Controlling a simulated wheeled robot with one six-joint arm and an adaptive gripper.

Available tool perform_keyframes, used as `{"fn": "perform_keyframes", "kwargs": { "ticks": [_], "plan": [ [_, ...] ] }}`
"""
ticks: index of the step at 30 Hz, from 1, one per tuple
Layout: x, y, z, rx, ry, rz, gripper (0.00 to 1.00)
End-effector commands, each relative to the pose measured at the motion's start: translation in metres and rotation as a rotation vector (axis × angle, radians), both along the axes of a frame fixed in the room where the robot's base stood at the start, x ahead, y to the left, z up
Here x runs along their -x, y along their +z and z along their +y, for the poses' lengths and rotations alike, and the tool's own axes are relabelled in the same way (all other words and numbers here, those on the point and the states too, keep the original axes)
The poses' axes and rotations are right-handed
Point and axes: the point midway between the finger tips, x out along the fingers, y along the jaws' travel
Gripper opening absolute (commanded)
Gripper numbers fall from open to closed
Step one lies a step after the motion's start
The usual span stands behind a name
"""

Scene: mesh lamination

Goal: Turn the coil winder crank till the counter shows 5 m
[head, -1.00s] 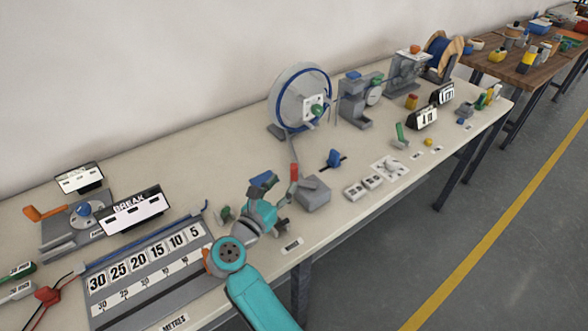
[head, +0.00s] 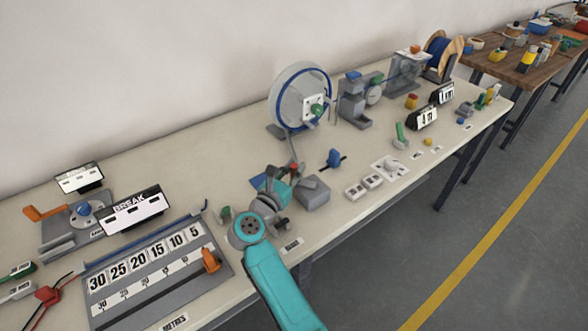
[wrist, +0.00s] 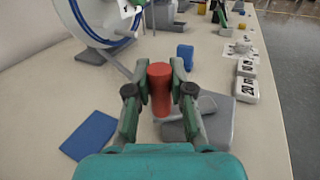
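The coil winder is the big pale reel with a blue ring (head: 300,97) at the back middle of the bench. Its grey crank arm (head: 293,147) runs down toward the bench front and ends in an upright red handle (wrist: 159,88). My gripper (wrist: 159,77) has a finger on each side of this handle, both seeming to touch it. In the head view my gripper (head: 285,180) partly hides the handle, only its red top showing. Two black-framed displays (head: 422,118) stand farther right; their figures are too small to read for sure.
A grey box (head: 312,194) lies right beside the handle. A blue block (head: 334,158) stands beyond it. A blue flat piece (wrist: 90,135) lies left of my gripper. The metre scale board (head: 150,300) with an orange pointer (head: 210,260) is at front left.

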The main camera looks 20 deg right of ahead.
Motion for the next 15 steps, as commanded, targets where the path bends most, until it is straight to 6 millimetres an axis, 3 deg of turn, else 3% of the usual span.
{"fn": "perform_keyframes", "kwargs": {
  "ticks": [8, 15],
  "plan": [
    [-0.0018, 0.0001, -0.0006, -0.001, -0.024, 0.001, 0.00],
    [-0.0088, 0.0003, -0.0055, 0.000, -0.177, 0.001, 0.00]
  ]
}}
